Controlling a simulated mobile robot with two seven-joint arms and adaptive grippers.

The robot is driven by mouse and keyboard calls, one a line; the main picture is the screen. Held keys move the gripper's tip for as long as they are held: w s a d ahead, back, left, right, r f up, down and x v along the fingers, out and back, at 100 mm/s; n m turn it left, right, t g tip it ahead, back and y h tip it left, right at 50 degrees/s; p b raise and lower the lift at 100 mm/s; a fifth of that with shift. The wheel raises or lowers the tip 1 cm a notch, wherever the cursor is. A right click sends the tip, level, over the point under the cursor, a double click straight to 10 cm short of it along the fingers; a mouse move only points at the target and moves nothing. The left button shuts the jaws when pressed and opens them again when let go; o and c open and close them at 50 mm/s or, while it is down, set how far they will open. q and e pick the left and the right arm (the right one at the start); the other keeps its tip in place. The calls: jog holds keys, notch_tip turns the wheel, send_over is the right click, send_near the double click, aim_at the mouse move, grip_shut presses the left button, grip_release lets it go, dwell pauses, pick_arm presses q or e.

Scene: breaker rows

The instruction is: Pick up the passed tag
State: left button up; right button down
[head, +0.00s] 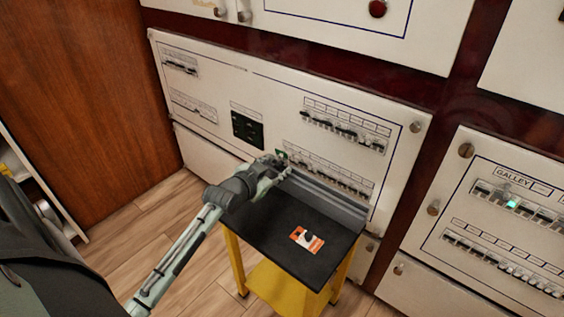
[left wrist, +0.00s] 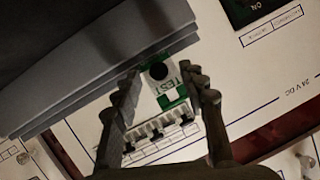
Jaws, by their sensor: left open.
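A green and white tag (left wrist: 170,88) with a dark round spot and the letters "TEST" shows in the left wrist view. In the head view only a small green bit of it (head: 282,155) shows, at the back edge of the black-topped stand, beside my gripper. My left gripper (head: 284,168) is open. In the left wrist view its fingers (left wrist: 161,76) lie on either side of the tag; I cannot tell whether they touch it. An orange and white tag (head: 307,240) lies flat on the stand's black top (head: 265,226). My right gripper is not in view.
A grey stepped ledge (head: 330,203) runs along the back of the stand, close to the white breaker panel (head: 275,95). A panel marked GALLEY (head: 480,220) with a green light is at the right. The stand's top around the orange tag is clear.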

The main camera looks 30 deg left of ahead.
aim_at(280, 151)
pick_arm(q)
jog(key=c, duration=1)
jog(key=shift+o, duration=0.2)
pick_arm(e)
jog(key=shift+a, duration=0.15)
pick_arm(q)
jog(key=shift+r, duration=0.15)
jog(key=shift+r, duration=0.25)
notch_tip(280, 151, up, 4)
jog(key=shift+s+a+f, duration=0.1)
jog(key=s+a+r, duration=0.5)
jog(key=s+r, duration=0.1)
jog(key=s, duration=0.4)
jog(key=shift+s+r+p, duration=0.15)
jog(key=shift+r+p, duration=0.05)
jog(key=shift+p, duration=0.2)
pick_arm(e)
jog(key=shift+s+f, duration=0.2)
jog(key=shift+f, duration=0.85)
